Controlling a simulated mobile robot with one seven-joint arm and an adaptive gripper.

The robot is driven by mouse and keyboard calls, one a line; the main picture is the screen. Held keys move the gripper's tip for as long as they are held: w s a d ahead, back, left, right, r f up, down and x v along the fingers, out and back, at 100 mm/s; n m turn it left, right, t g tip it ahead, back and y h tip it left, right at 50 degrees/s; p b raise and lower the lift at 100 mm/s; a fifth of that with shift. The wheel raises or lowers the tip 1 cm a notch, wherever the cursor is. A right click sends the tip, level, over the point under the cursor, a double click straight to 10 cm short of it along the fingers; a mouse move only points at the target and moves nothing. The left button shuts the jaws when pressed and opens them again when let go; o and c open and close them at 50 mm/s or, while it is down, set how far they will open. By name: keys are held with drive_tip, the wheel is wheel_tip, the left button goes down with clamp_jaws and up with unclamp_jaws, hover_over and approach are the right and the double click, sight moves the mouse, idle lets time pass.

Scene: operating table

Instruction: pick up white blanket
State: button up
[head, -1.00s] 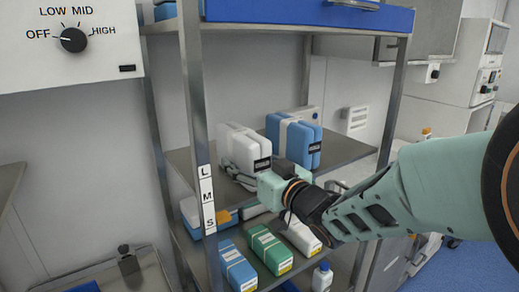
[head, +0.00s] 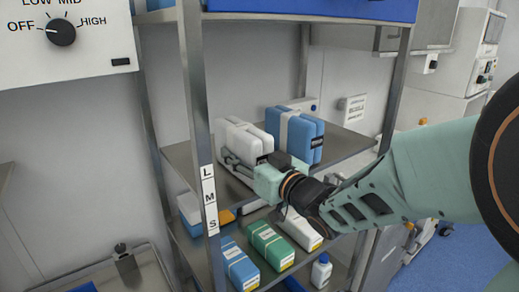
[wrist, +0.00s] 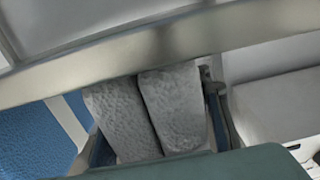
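The white blanket (head: 243,138), a folded bundle with a dark label, stands on the middle shelf of a metal rack. It is left of a similar blue bundle. My gripper (head: 236,165) is at the bundle's near side, with its fingers reaching along it. The blanket appears to rest on the shelf.
The blue bundle (head: 295,135) stands close beside the blanket. A metal rack post (head: 197,110) with an L, M, S label rises at the left. Several boxes, including a green one (head: 270,245), and a small white bottle (head: 321,272) are on the lower shelf.

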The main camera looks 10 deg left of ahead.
drive_tip(key=c, duration=0.9)
drive_tip(key=shift+r, duration=0.1)
